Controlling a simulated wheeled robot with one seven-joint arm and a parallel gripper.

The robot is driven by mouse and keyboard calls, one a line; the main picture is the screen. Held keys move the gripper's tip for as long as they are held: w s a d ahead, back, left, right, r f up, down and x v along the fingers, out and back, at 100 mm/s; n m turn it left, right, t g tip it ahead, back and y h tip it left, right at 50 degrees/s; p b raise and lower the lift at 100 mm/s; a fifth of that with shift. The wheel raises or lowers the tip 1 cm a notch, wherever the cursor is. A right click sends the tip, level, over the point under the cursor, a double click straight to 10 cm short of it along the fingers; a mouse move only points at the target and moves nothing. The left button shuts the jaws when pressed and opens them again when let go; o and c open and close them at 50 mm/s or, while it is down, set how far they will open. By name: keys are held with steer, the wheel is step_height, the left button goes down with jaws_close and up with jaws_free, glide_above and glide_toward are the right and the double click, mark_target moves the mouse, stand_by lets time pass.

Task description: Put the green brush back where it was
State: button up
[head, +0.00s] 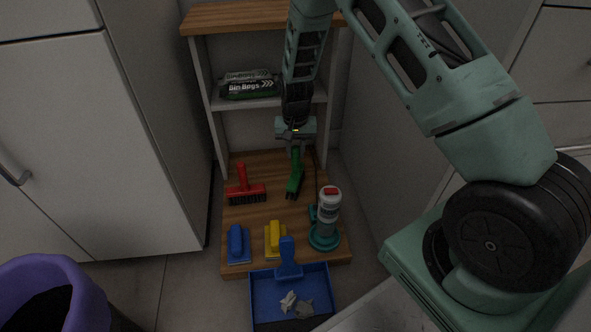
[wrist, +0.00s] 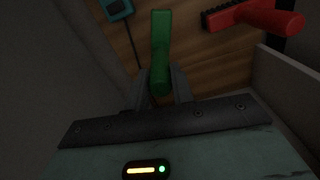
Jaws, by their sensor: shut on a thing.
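The green brush (head: 295,177) is in my gripper (head: 296,146), over the wooden bottom board of a low shelf unit. In the head view it hangs with its handle up in the jaws and its dark bristles low. In the wrist view the green brush (wrist: 161,50) sticks out between the two fingers of my gripper (wrist: 163,88). Whether its bristles touch the board cannot be told. A red brush (head: 244,188) is on the board to its left; the red brush also shows in the wrist view (wrist: 262,17).
The wooden board (head: 262,165) also bears a blue tool (head: 237,243), a yellow tool (head: 275,238) and a grey-and-teal device (head: 327,218). A blue dustpan (head: 328,290) with crumpled scraps lies in front. Bin bags (head: 249,85) lie on the shelf above. A purple bin (head: 92,290) stands front left.

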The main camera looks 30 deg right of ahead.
mark_target(296, 160)
step_height(296, 160, down, 4)
steer(key=shift+f+b, duration=0.1)
steer(key=shift+b, duration=1.15)
steer(key=o, duration=1)
